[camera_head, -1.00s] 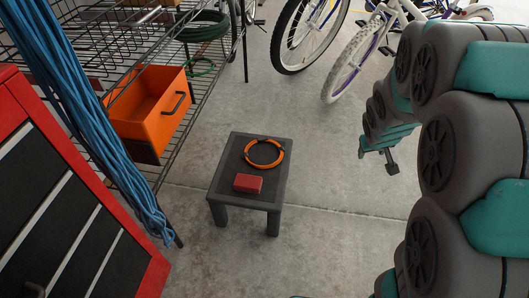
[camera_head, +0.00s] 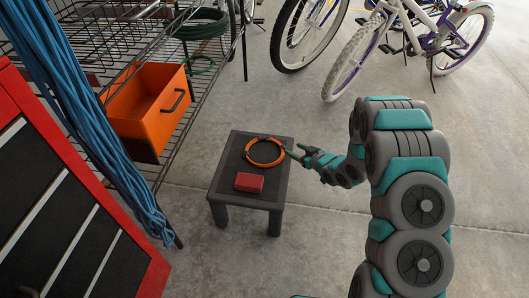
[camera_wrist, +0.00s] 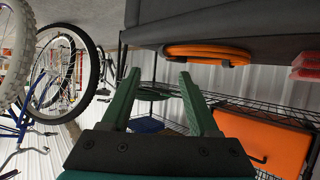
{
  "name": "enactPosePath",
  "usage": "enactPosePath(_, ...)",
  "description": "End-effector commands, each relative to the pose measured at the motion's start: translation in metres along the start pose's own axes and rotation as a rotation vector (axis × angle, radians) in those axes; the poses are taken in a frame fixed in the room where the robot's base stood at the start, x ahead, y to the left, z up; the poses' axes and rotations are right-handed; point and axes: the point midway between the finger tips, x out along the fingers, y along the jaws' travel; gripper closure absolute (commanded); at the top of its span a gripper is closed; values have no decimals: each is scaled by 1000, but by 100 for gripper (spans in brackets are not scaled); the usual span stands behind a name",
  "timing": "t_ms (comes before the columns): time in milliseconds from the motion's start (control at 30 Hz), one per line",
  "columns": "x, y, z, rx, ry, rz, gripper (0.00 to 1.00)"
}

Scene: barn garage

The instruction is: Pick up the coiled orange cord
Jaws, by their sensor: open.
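The coiled orange cord (camera_head: 263,165) lies as a flat ring on the small dark table (camera_head: 226,172). My gripper (camera_head: 296,150) is at the table's right edge, beside the ring's right side. In the wrist view, which looks upside down, the two green fingers of my gripper (camera_wrist: 158,76) are apart with nothing between them. There the cord (camera_wrist: 207,52) shows edge-on beyond and to the right of the fingertips, against the dark tabletop (camera_wrist: 220,22). Whether a fingertip touches the cord cannot be told.
A red block (camera_head: 249,182) lies near the table's front, close to the cord. A wire rack (camera_head: 205,85) with an orange bin (camera_head: 147,125) stands to the left, by a red cabinet (camera_head: 122,262) and blue hoses (camera_head: 85,130). Bicycles (camera_head: 345,75) stand behind.

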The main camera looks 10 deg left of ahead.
Motion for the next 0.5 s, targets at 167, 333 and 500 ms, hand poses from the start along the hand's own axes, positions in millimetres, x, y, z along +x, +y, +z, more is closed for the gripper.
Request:
enactPosePath(167, 11, -9, 0, 9, 35, -25, 39)
enactPosePath(333, 27, -10, 2, 10, 31, -26, 39)
enactPosePath(500, 37, -9, 2, 11, 30, -25, 39)
